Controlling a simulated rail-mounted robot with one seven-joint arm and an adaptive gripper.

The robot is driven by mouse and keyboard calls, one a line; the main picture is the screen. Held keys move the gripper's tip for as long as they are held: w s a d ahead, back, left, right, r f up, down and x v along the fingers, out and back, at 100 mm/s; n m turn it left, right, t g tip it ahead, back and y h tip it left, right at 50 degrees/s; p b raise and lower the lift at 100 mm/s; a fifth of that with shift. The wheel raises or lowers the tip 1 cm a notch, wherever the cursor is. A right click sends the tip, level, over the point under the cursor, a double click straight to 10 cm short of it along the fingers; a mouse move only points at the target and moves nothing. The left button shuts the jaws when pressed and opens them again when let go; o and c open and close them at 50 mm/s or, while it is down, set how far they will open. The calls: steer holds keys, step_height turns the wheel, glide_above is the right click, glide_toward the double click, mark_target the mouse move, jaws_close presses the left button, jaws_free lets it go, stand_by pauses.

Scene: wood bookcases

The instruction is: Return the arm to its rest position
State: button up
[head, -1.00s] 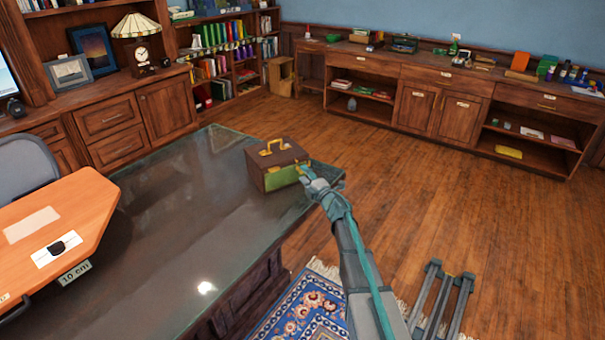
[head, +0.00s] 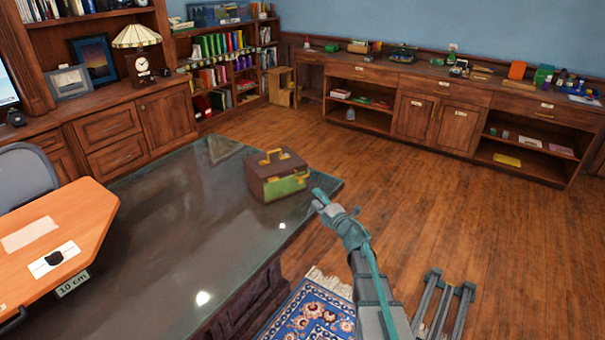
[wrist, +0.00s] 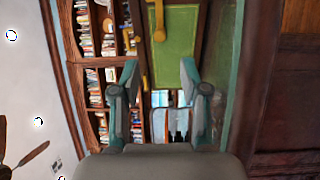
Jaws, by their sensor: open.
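My gripper (head: 319,199) is open and empty in the head view, just right of the brown and green box and apart from it, near the desk's right corner. In the wrist view my gripper (wrist: 160,80) shows its two fingers spread apart, with the box beyond them. The box (head: 277,177) stands upright on the dark glass-topped desk, with a yellow handle on top and a green front. The wrist view shows the box's green face (wrist: 177,45) and yellow fittings.
The dark desk (head: 170,230) fills the left centre. An orange board (head: 60,235) lies at the left. A long wooden cabinet (head: 440,110) runs along the back wall. Bookshelves (head: 220,60) stand at the back left. The wood floor (head: 500,240) on the right is mostly clear.

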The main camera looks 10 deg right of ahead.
steer(key=s+d+f+m+g+h, duration=0.3)
steer(key=d+f+m+h, duration=0.6)
steer(key=d+m, duration=0.15)
steer(key=s+f+m+g+h, duration=0.2)
steer(key=s+f+m+g, duration=0.5)
steer(key=s+f, duration=0.9)
steer(key=s+a+f+m+g+y, duration=0.1)
steer(key=s+a+f+g, duration=0.3)
steer(key=s, duration=1.1)
steer(key=s+a+f+m+g+y, duration=0.2)
steer(key=s+a+f+g, duration=0.3)
steer(key=s, duration=1)
steer(key=s+a+f+m+g+y, duration=0.1)
steer(key=s+a+f+g, duration=0.4)
steer(key=s, duration=1)
steer(key=shift+a+f, duration=0.2)
steer(key=shift+f, duration=0.35)
steer(key=shift+m, duration=0.25)
